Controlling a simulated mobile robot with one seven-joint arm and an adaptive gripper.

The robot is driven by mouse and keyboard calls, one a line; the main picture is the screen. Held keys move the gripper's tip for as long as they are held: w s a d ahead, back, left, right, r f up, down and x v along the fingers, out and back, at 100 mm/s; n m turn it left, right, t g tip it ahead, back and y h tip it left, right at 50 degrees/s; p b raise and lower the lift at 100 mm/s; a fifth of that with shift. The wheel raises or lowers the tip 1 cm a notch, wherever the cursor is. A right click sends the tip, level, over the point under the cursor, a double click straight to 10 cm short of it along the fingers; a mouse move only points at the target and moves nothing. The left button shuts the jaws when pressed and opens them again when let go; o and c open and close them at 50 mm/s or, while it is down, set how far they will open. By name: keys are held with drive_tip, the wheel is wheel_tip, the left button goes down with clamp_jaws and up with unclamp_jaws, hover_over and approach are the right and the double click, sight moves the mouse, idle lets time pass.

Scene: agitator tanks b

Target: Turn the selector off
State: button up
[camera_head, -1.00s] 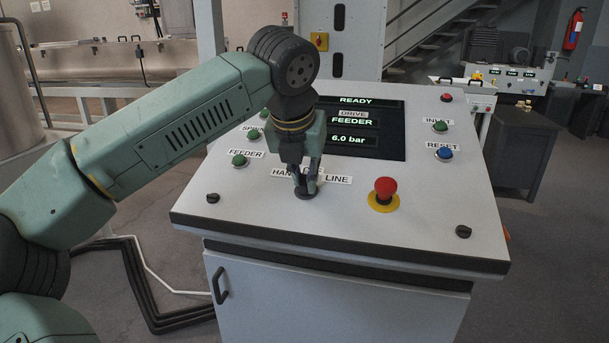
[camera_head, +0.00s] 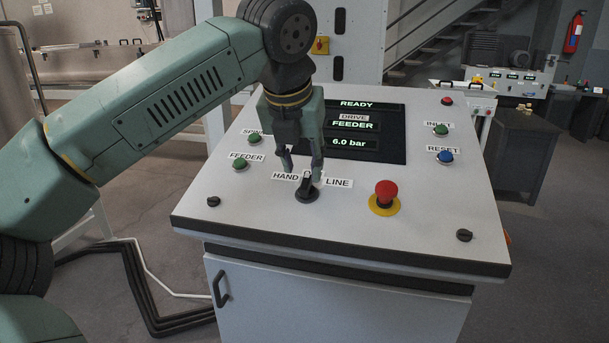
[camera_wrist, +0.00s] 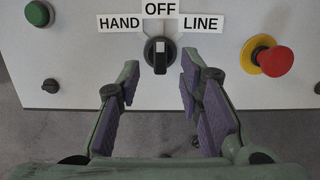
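The selector (camera_head: 307,190) is a black rotary knob on the sloped grey panel. In the wrist view the selector (camera_wrist: 160,53) has a pale pointer line directed up at the OFF label (camera_wrist: 160,8). The HAND label (camera_wrist: 119,22) is to its left and the LINE label (camera_wrist: 201,22) to its right. My gripper (camera_head: 302,176) is above and slightly behind the knob in the head view, partly covering the OFF label.
A red emergency stop (camera_head: 385,195) on a yellow base sits right of the selector. Green feeder (camera_head: 239,163) and spin buttons are to the left. Green inlet and blue reset (camera_head: 445,156) buttons are to the right. The display (camera_head: 356,130) reads READY, DRIVE FEEDER, 6.0 bar.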

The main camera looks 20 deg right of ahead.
drive_tip(key=v, duration=0.7)
drive_tip(key=shift+d, duration=0.1)
